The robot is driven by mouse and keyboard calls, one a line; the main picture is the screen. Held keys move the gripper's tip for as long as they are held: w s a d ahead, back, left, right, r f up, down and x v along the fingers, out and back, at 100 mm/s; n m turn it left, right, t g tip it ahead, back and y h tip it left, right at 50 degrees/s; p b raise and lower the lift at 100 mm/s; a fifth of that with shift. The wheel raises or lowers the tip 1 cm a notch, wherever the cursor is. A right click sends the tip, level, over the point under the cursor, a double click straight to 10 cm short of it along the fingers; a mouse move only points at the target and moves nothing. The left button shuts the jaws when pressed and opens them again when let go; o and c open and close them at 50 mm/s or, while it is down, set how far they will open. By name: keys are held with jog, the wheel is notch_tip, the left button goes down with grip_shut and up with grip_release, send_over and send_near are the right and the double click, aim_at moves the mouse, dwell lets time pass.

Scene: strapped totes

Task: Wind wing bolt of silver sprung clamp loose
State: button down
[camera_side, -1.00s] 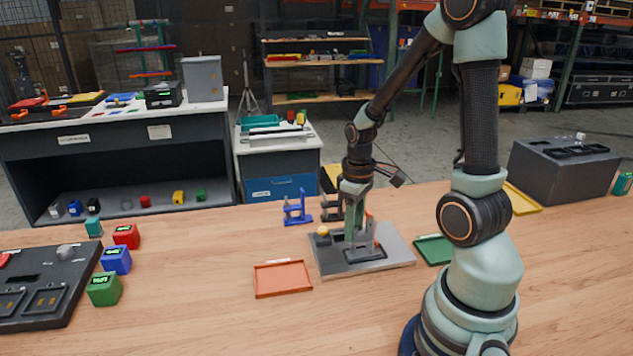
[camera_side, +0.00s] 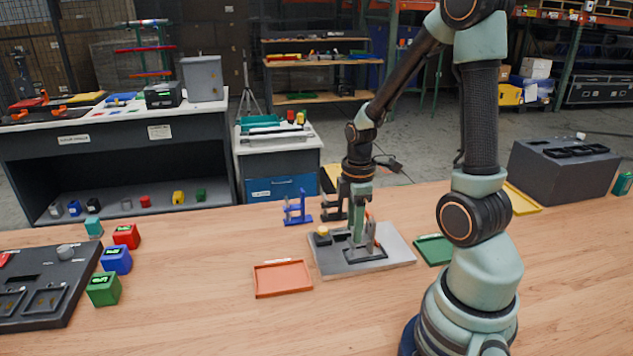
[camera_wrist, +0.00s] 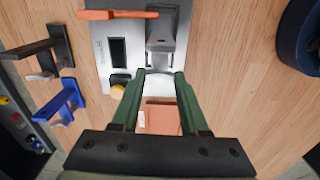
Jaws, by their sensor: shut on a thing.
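The silver sprung clamp (camera_wrist: 162,38) lies on a grey metal plate (camera_side: 395,253) on the table. In the side view my gripper (camera_side: 357,240) points down over the dark-based fixture on this plate and hides much of it. In the wrist view my green fingers (camera_wrist: 160,75) are shut on a small part at the clamp's near end, apparently its wing bolt. The bolt itself is mostly hidden between the fingertips, and I cannot tell how far it is wound.
A blue clamp (camera_side: 297,209) and a black clamp (camera_wrist: 42,50) stand beside the plate. An orange tray (camera_side: 283,278) and a green tray (camera_side: 434,249) flank the plate.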

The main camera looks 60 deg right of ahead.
dwell(0.3)
jog(key=shift+c, duration=2)
grip_release()
notch_tip(320, 180, up, 12)
jog(key=w+a+r+m+t, duration=0.1)
jog(key=a+r+m+t, duration=0.1)
jog(key=a+m, duration=0.2)
jog(key=w+a+r+m+t, duration=0.1)
jog(key=a+r+m+t, duration=0.2)
jog(key=a, duration=0.7)
jog(key=shift+w+a+m+t, duration=0.15)
jog(key=shift+a+m+t, duration=0.2)
jog(key=shift+m, duration=0.45)
